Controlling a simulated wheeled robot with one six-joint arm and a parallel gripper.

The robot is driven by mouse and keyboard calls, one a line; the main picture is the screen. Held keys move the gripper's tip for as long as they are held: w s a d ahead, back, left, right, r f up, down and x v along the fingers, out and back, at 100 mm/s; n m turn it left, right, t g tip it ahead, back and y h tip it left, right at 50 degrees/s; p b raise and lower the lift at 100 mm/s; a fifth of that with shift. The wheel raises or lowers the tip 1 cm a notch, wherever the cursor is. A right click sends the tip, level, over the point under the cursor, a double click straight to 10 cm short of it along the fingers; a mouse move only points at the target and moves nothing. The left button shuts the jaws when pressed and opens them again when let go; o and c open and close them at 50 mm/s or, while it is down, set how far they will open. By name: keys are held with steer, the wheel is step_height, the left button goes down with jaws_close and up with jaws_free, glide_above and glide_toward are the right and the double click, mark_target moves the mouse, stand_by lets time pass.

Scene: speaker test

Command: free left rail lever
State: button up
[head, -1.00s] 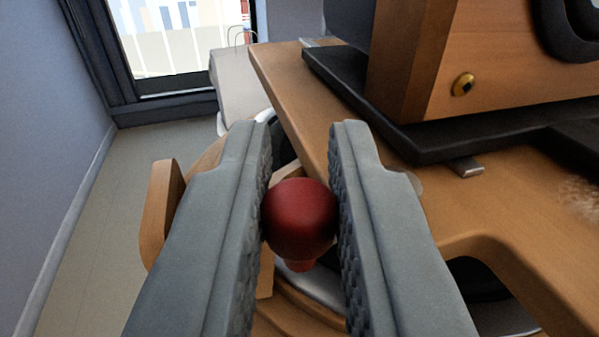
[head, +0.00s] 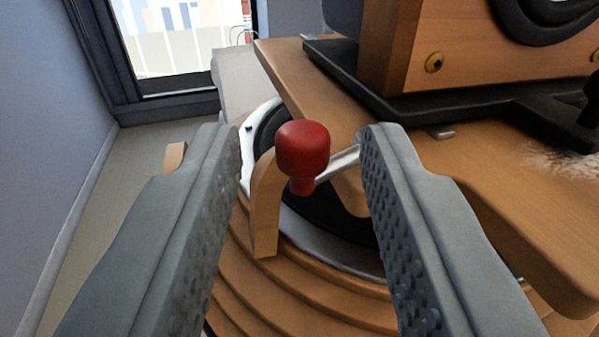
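The lever's red knob (head: 302,148) is in the middle of the head view, on a short red neck. A metal rod (head: 338,164) runs from behind the knob to the right, toward the wooden board. My gripper (head: 298,135) is open, with one grey ribbed finger on each side of the knob. Gaps show between the knob and both fingers. The right finger hides part of the rod's far end.
A curved wooden bracket (head: 266,200) stands just left of the knob. A round speaker with stepped wooden rings (head: 290,300) lies below. A wooden board (head: 480,190) carries a black plate (head: 440,115) and a wooden speaker box (head: 470,50) at right. Floor is free at left.

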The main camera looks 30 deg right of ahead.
steer(key=v, duration=1.4)
steer(key=shift+s+a, duration=0.1)
steer(key=s+a+r+n+t+y, duration=0.1)
steer(key=s+a+n+t+y, duration=0.2)
steer(key=s, duration=0.4)
steer(key=s+a+r+n+t+y, duration=0.1)
steer(key=s+a+r+y, duration=0.15)
steer(key=s+a, duration=0.35)
steer(key=s+a+f+n+y, duration=0.1)
steer(key=s+f+y, duration=0.1)
steer(key=s+f, duration=0.3)
steer(key=s+a+f+n+g+y, duration=0.1)
steer(key=s+f, duration=0.4)
steer(key=s, duration=0.6)
steer(key=shift+a+n+g+y, duration=0.3)
steer(key=shift+a+y, duration=0.1)
steer(key=shift+y, duration=0.25)
